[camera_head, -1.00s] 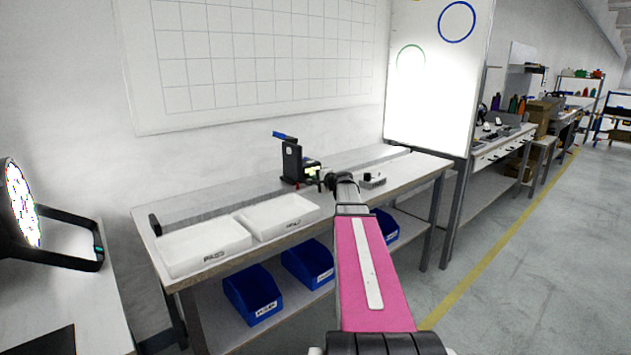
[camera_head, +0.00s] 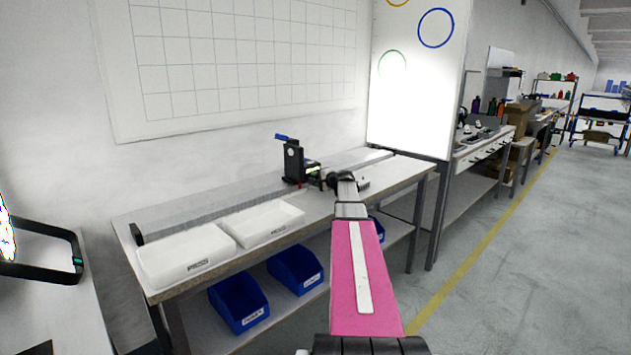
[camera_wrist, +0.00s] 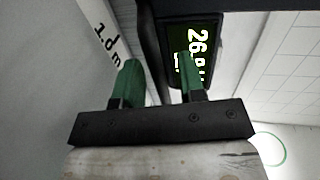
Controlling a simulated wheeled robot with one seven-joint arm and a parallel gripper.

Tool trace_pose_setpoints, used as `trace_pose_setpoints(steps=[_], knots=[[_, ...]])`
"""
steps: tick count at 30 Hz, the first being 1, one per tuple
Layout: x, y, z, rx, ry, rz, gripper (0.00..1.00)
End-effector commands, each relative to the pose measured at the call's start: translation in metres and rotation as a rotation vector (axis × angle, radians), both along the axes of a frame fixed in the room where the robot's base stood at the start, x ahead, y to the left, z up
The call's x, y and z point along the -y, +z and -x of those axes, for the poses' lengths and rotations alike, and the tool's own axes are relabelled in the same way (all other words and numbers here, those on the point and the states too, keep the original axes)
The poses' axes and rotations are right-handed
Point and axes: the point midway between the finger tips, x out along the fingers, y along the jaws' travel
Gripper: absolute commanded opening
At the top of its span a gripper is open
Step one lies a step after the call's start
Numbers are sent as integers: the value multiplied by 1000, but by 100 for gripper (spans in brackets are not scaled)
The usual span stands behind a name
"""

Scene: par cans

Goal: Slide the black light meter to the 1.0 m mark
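The black light meter (camera_head: 292,163) stands upright on the long rail (camera_head: 215,207) at the back of the bench, with a blue piece on top. In the wrist view its lit display (camera_wrist: 203,35) shows figures starting "26", partly covered by a finger. My gripper (camera_head: 324,181) is at the meter's front right side. In the wrist view its two green fingertips (camera_wrist: 158,66) are apart, with the meter's black body between and behind them; the exact contact is hidden. A "1.0 m" label (camera_wrist: 106,44) shows on the pale strip left of the meter.
Two white trays (camera_head: 186,270) sit on the left of the bench (camera_head: 330,207). Blue bins (camera_head: 240,318) stand on the shelf below. A small item lies just right of my gripper. A bright white panel (camera_head: 415,100) stands at the bench's right end. The floor at right is clear.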

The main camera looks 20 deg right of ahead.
Motion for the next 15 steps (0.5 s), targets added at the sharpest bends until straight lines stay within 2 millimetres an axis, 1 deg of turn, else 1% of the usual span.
trace_pose_setpoints(steps=[8, 11, 15], knots=[[1, 1, 3, 0, 0, 0, 37], [3, 3, 12, 0, -1, 0, 37], [10, 7, 34, 0, -1, 0, 37]])
